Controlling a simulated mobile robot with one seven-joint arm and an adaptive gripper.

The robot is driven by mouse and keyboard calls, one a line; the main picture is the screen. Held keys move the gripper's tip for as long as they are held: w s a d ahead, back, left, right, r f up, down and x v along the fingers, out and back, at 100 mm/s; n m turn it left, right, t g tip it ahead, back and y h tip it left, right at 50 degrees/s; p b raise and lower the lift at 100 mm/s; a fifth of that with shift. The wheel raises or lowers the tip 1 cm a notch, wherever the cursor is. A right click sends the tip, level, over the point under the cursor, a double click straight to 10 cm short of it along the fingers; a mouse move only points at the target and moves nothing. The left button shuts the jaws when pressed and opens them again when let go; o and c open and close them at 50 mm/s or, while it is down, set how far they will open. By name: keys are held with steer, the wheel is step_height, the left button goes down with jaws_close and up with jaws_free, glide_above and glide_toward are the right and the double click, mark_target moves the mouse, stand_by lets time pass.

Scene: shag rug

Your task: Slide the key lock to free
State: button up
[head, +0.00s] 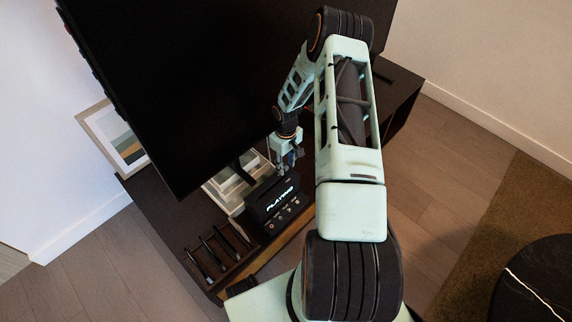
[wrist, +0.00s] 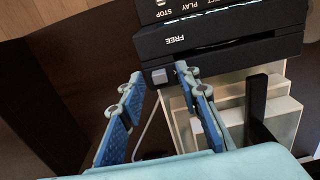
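A black player box (head: 272,205) with a lit "PLAYING" display and small front buttons stands on the dark cabinet. In the wrist view the box (wrist: 225,45) appears upside down, with a "FREE" label on the face nearest me. The key lock looks to be the small grey block (wrist: 159,77) at the left end of that face. My gripper (wrist: 161,74) is open, its two blue fingers apart. The fingertips lie on either side of the grey block in the picture; whether they touch it I cannot tell. In the head view my gripper (head: 289,160) is at the back of the box.
A large black screen (head: 200,80) rises close beside my arm. Pale stacked items (head: 225,187) lie behind the box, and a rack with dark slats (head: 212,255) sits to its left. A picture frame (head: 113,138) leans at the far left.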

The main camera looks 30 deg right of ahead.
mark_target(295, 176)
steer(key=shift+c, duration=0.4)
jaws_close()
steer(key=shift+s+d+p, duration=0.15)
steer(key=shift+s+d, duration=0.1)
steer(key=shift+s, duration=0.45)
steer(key=shift+s+d+p, duration=0.15)
steer(key=shift+s+d, duration=0.1)
steer(key=shift+s, duration=0.45)
steer(key=shift+s+d+p, duration=0.15)
steer(key=shift+s+d, duration=0.1)
steer(key=shift+s, duration=0.45)
steer(key=shift+o, duration=0.4)
jaws_free()
steer(key=shift+r, duration=0.1)
step_height(295, 176, up, 12)
